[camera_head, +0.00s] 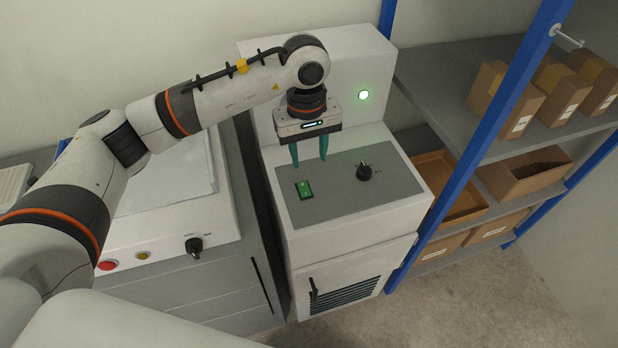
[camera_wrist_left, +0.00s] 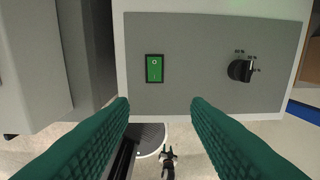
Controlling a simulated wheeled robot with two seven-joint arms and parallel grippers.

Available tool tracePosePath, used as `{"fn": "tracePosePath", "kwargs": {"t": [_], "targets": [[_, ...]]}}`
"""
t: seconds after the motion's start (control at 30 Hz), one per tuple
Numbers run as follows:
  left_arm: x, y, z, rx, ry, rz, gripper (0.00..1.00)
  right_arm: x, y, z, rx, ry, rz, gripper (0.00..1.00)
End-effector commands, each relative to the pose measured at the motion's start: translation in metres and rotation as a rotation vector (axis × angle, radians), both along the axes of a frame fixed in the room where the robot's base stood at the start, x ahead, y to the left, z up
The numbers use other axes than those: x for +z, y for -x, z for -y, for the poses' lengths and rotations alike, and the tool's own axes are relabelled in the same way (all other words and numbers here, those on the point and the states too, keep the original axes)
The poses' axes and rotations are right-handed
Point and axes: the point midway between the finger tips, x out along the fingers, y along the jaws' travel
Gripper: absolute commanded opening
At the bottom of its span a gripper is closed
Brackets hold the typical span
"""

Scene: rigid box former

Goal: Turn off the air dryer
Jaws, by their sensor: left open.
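The air dryer appears to be the white machine (camera_head: 345,222) with a grey sloped panel (camera_head: 335,198). A green rocker switch (camera_head: 304,190) sits on the left of the panel; it also shows in the left wrist view (camera_wrist_left: 154,69). A black rotary knob (camera_head: 364,172) is on the panel's right, and it shows in the left wrist view (camera_wrist_left: 240,70). A round light (camera_head: 364,95) glows green-white on the upright back. My left gripper (camera_head: 309,163) is open and empty, with its green fingers above the panel, just behind the switch.
A white machine with a red button (camera_head: 106,265) and black knob (camera_head: 194,246) stands on a grey cabinet (camera_head: 215,285) at left. A blue-post shelf (camera_head: 520,90) with cardboard boxes (camera_head: 556,95) stands close on the right. Bare floor (camera_head: 480,290) shows in front.

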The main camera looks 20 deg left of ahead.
Motion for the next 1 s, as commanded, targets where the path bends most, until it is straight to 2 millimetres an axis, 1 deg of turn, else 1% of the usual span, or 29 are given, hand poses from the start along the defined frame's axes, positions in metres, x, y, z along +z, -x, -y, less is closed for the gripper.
{"fn": "tracePosePath", "kwargs": {"t": [0.07,0.17,0.27,0.5,0.6,0.7,0.83,1.0], "targets": [[0.0,-0.002,-0.008,-0.006,-0.037,0.005,0.44,0.0,0.0,0.0,0.0,0.0,-0.001,0.36],[-0.009,-0.002,-0.009,-0.006,-0.042,0.003,0.44,0.002,0.001,0.0,0.0,0.0,-0.001,0.36],[-0.026,-0.001,-0.008,-0.005,-0.04,0.001,0.44,0.004,0.003,0.0,0.0,0.001,-0.003,0.36],[-0.075,-0.001,-0.008,-0.004,-0.038,-0.001,0.44,0.01,0.004,0.0,0.0,0.0,-0.005,0.36],[-0.092,0.0,-0.007,-0.005,-0.037,0.001,0.44,0.012,0.004,0.0,0.0,0.0,-0.005,0.36],[-0.105,-0.001,-0.007,-0.005,-0.035,0.003,0.44,0.013,0.004,0.0,0.0,0.0,-0.005,0.36],[-0.114,-0.001,-0.007,-0.006,-0.034,0.005,0.44,0.013,0.004,0.0,0.0,0.0,-0.005,0.36],[-0.118,-0.001,-0.007,-0.006,-0.035,0.005,0.44,0.013,0.004,0.0,0.0,0.0,-0.005,0.36]]}}
